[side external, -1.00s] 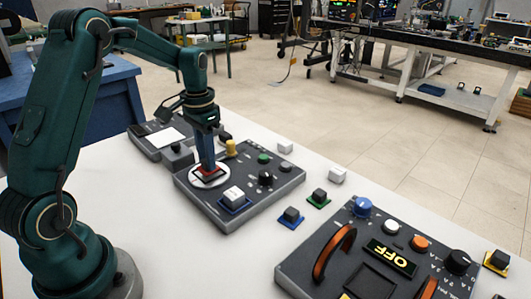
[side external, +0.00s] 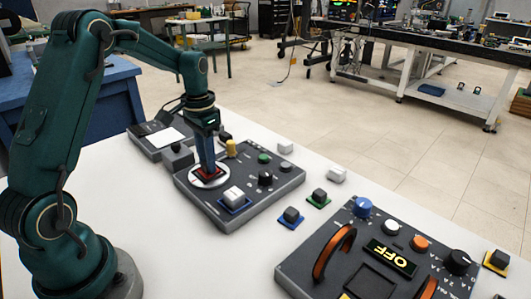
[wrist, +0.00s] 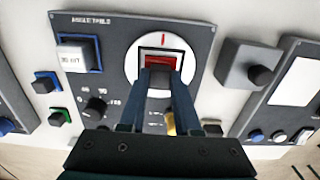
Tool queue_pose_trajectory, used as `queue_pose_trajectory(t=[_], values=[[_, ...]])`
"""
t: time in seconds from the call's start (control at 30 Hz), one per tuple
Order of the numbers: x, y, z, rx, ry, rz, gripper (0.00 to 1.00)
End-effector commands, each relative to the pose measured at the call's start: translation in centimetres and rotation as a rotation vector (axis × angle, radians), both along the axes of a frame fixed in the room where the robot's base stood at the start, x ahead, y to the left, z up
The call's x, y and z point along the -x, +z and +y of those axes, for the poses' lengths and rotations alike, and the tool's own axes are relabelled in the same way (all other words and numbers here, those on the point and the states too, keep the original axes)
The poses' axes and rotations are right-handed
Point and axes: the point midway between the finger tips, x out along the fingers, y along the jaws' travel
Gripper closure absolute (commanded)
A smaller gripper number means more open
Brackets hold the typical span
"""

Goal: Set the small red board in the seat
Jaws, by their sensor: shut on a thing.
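The small red board (wrist: 158,59) shows between my fingertips in the wrist view, over a dark square seat with a light edge (wrist: 143,52) on the white round dial (wrist: 134,68). In the side view the red board (side external: 210,174) is at the tip of my gripper (side external: 208,168), over the white round dial (side external: 197,183) on the grey panel. My gripper (wrist: 160,75) is shut on the board and points straight down. The fingers hide part of the board, so I cannot tell whether it lies fully down in the seat.
A white block on a blue base (side external: 235,199) stands near the dial on the same panel, with a yellow knob (side external: 231,147) behind. A second panel with orange handles (side external: 333,252) and an OFF display lies at front right. Small coloured-base blocks (side external: 319,198) stand between them.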

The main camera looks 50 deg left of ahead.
Motion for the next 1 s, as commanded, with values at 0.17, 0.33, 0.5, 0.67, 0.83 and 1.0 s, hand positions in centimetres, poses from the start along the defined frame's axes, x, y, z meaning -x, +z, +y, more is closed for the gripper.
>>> queue_pose_trajectory(t=[0.17,0.33,0.5,0.67,0.83,1.0], values=[[0.00,-0.02,0.00,0.000,0.000,0.000,1.00],[0.01,-0.01,0.00,0.000,0.000,0.000,0.65],[0.01,0.00,0.00,0.000,0.000,0.000,0.34],[0.01,0.00,0.00,0.000,0.000,0.000,0.30],[0.01,0.00,0.00,0.000,0.000,0.000,0.04],[0.01,0.00,0.00,0.000,0.000,0.000,0.04]])
